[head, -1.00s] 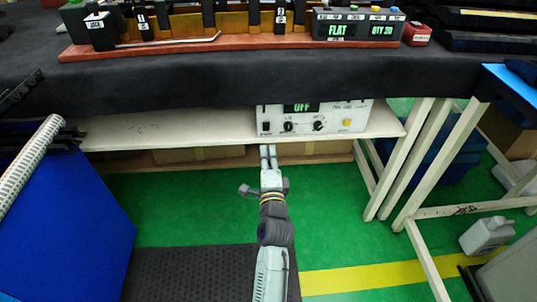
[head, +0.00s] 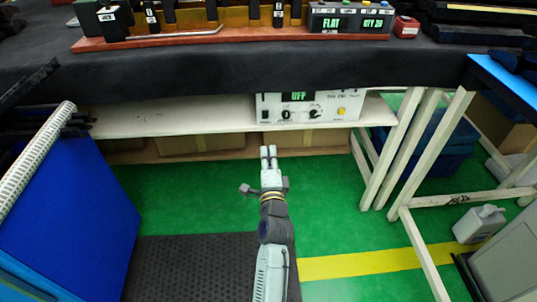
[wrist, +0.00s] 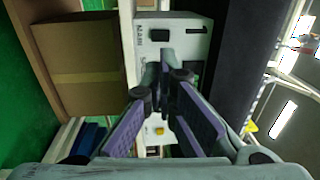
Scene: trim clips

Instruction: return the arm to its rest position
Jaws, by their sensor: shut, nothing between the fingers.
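My gripper (head: 268,152) is in the middle of the head view, at the end of my arm, which reaches forward from the bottom edge. Its fingers are shut with nothing between them. It is apart from the workbench, in front of and below the white shelf (head: 180,120). In the wrist view my gripper (wrist: 163,75) points toward the white control box (wrist: 190,50), and its fingers cover part of that box. The control box (head: 308,108) stands on the shelf in the head view, and its display reads OFF.
A black-covered bench (head: 240,62) carries a red-brown fixture board (head: 240,38). A blue panel (head: 70,190) stands left, and white table legs (head: 392,150) stand right. Cardboard boxes (head: 205,142) sit under the shelf. A grey jug (head: 478,224) stands at right. Green floor (head: 185,200) around the gripper is clear.

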